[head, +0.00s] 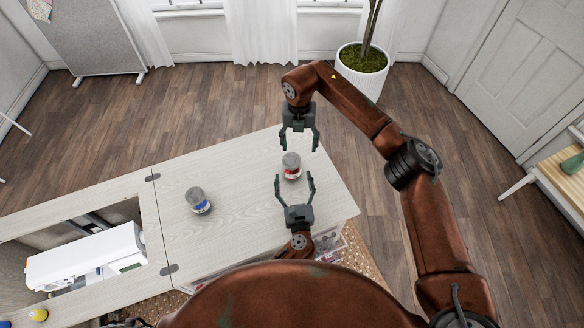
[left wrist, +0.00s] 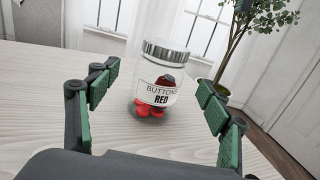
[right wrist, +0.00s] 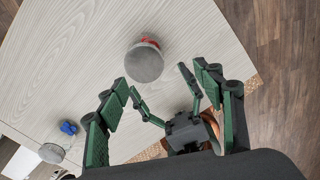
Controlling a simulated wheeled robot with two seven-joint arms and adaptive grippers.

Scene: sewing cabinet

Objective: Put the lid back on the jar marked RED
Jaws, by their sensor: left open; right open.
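The jar marked RED (head: 291,170) stands upright on the pale tabletop, with red buttons inside and the label BUTTONS RED facing the left wrist view (left wrist: 160,93). A silver lid (left wrist: 166,50) sits level on its mouth; it shows from above as a grey disc in the right wrist view (right wrist: 144,64). My left gripper (head: 294,178) is open, low at the near side of the jar, its fingers pointing at it without visible contact. My right gripper (head: 299,147) is open and empty, pointing down above the far side of the jar.
A white sewing machine (head: 85,256) sits in the cabinet opening further left. The tabletop between the jars is clear. A potted plant (head: 362,68) stands on the floor behind.

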